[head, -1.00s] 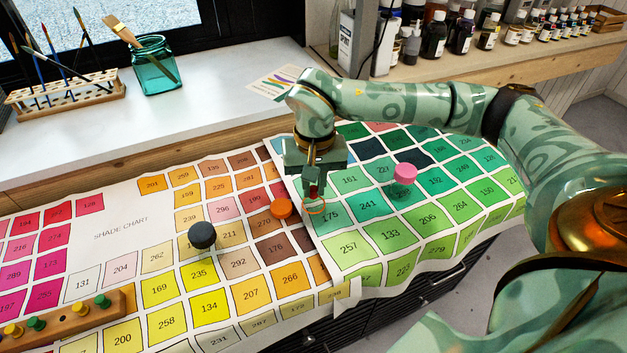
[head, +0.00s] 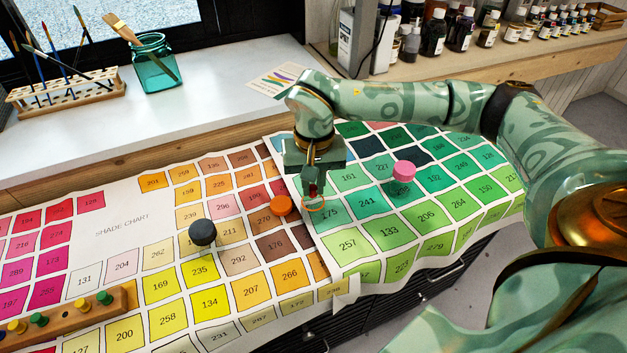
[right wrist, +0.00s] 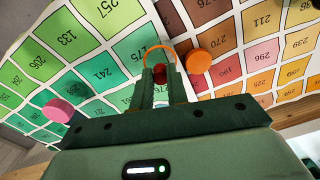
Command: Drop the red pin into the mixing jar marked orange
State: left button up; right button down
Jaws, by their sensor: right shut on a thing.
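My right gripper (head: 314,187) points down near the middle of the shade chart. It is shut on the red pin (right wrist: 158,75), which shows between the fingertips in the right wrist view. A thin orange ring (head: 314,211) lies just below the fingertips in the head view. It looks like the rim of a clear jar, but I cannot make out the walls. In the right wrist view the ring (right wrist: 160,47) arcs around the pin's end. I cannot tell whether the pin is above the rim or inside it. My left gripper is not in view.
An orange round piece (head: 281,205) stands close left of the ring. A dark grey one (head: 202,233) is farther left and a pink one (head: 404,171) is to the right. A wooden block (head: 70,320) with coloured pegs is at lower left. A teal jar (head: 154,65) stands on the sill.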

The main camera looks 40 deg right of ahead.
jog(key=c, duration=1.3)
grip_release()
jog(key=shift+r, duration=0.1)
pick_arm(q)
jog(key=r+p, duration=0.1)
jog(key=p, duration=0.1)
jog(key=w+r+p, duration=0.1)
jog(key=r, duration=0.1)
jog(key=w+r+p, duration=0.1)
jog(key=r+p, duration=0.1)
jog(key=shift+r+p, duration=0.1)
jog(key=shift+p, duration=0.2)
pick_arm(e)
notch_tip(320, 180, up, 16)
jog(key=shift+d, duration=0.1)
